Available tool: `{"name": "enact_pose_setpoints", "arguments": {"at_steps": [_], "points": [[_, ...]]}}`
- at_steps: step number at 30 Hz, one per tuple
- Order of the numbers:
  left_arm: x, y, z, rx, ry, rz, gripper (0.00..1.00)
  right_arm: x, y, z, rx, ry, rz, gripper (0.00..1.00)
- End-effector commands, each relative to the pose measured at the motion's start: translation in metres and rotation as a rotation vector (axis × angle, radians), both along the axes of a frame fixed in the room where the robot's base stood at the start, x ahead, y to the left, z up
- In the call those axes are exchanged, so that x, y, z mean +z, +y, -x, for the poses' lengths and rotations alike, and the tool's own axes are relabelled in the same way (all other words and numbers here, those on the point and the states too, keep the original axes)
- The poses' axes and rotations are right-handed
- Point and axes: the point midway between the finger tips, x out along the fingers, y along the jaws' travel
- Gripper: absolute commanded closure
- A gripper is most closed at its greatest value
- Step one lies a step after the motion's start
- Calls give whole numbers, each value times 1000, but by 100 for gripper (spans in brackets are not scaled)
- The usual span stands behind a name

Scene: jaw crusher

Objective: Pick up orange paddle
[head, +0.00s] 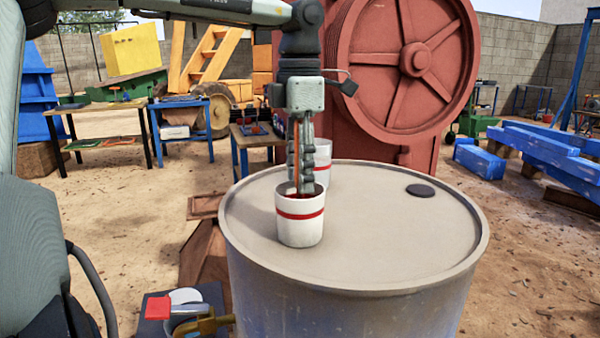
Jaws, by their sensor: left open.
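The orange paddle (296,148) stands upright in a white cup with a red band (300,226), which sits on top of a grey drum (370,232). Only a thin orange strip of its shaft shows, and its lower end is hidden inside the cup. My left gripper (304,185) points straight down, with its fingertips at the cup's mouth and the shaft beside the fingers. The fingers overlap in this view, so I cannot tell whether the shaft is between them or if they touch it. The left gripper is open. My right gripper is not in view.
A second white cup (322,170) stands close behind the first. The red crusher (400,60) stands behind. Work tables (183,105) are at the back left.

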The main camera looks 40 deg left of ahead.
Motion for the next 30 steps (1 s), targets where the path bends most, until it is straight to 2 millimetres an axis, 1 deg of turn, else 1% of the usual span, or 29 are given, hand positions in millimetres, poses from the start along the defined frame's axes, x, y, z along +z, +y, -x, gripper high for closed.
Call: {"name": "enact_pose_setpoints", "arguments": {"at_steps": [2,3,13,20,23,26,30], "points": [[0,0,0,0,0,0,57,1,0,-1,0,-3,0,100],[0,0,0,0,0,0,59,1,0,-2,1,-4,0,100],[0,0,0,0,1,0,100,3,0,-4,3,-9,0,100],[1,0,0,0,1,0,100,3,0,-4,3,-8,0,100],[7,1,0,1,-1,-2,100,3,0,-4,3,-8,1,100],[22,0,-1,1,-2,-2,100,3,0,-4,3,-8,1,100],[51,0,-1,1,-3,-2,100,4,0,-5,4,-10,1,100]]}}
